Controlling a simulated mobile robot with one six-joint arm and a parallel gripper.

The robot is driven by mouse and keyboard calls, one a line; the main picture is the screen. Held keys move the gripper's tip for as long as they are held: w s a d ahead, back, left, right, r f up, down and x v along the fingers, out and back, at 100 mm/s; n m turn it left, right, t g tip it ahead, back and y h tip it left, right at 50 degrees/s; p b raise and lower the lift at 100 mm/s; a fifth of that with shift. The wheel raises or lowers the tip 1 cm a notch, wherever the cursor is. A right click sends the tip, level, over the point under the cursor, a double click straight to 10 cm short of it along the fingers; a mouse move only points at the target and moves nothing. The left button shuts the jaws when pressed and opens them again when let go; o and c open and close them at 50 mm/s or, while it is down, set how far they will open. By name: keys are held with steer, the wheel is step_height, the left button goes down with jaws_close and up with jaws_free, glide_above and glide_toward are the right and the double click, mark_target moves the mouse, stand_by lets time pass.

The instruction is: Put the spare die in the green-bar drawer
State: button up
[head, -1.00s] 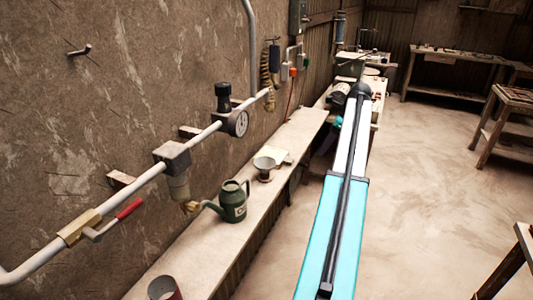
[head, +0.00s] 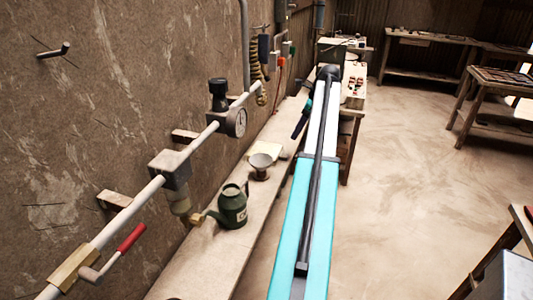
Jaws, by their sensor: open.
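I cannot make out the spare die or a drawer with a green bar in this view. My own long cyan and white arm link runs up the middle of the picture and hides part of the benches behind it. A dark and teal part of my arm shows just left of that link, over the bench. I cannot make out the fingers of my gripper. Several small dark and reddish items (head: 355,86) lie on the far workbench (head: 352,103), too small to identify.
A narrow ledge along the left wall holds a green oil can (head: 232,206) and a funnel (head: 260,167). A pipe with a gauge (head: 237,122) and a red-handled valve (head: 131,238) runs along the wall. Tables stand at the back and right. The floor (head: 400,190) between is clear.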

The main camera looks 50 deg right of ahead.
steer(key=p, duration=0.2)
glide_above(284, 154)
steer(key=s, duration=0.2)
steer(key=shift+s+d+f, duration=0.1)
steer(key=shift+d+f, duration=0.1)
steer(key=shift+f, duration=1.8)
steer(key=shift+s+d+f, duration=0.1)
steer(key=shift+d+f, duration=0.05)
steer(key=shift+f, duration=1.85)
steer(key=shift+f, duration=0.1)
steer(key=shift+p+x, duration=1.05)
steer(key=shift+x, duration=1.5)
steer(key=shift+s, duration=0.1)
jaws_close()
